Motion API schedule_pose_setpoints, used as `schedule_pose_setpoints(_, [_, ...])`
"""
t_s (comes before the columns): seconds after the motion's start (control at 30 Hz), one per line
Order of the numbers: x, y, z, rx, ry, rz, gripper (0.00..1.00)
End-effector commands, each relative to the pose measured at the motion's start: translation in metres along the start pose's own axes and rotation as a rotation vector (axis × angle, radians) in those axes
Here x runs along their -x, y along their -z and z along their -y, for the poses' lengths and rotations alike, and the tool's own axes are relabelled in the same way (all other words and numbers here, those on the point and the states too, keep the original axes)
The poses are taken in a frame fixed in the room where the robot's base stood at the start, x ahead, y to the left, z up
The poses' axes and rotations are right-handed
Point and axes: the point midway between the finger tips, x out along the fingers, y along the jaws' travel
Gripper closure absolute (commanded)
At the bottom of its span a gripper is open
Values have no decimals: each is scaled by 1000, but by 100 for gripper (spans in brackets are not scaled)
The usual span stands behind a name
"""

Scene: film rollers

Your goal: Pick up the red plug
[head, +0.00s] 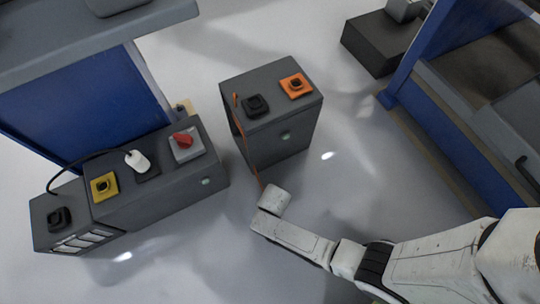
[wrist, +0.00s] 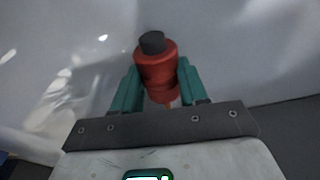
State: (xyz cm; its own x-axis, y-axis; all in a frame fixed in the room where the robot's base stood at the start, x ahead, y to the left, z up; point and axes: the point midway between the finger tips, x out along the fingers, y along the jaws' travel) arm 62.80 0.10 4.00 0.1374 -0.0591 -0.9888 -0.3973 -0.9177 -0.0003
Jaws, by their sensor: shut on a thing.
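The red plug (wrist: 157,75), a cylinder with a dark round tip, sits between the two green fingers of my gripper (wrist: 157,84) in the wrist view. The fingers press on both its sides, so my gripper is shut on it. In the head view the plug and the fingers are hidden behind the white end of my arm. An orange cable (head: 247,145) runs from the top of the middle dark box down to the end of my arm.
The middle dark box (head: 285,143) carries a black socket (head: 256,105) and an orange socket (head: 296,86). Pale floor lies between.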

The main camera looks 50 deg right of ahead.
Motion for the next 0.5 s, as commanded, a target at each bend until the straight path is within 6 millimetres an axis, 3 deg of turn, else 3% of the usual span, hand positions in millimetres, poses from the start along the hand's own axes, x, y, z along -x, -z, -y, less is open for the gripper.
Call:
schedule_pose_setpoints(0.07, [0, 0, 0, 0, 0, 0, 96])
schedule_pose_setpoints(0.33, [4, 0, 0, 0, 0, 0, 97])
schedule_pose_setpoints(0.5, [17, 3, 0, 0, 1, -1, 97])
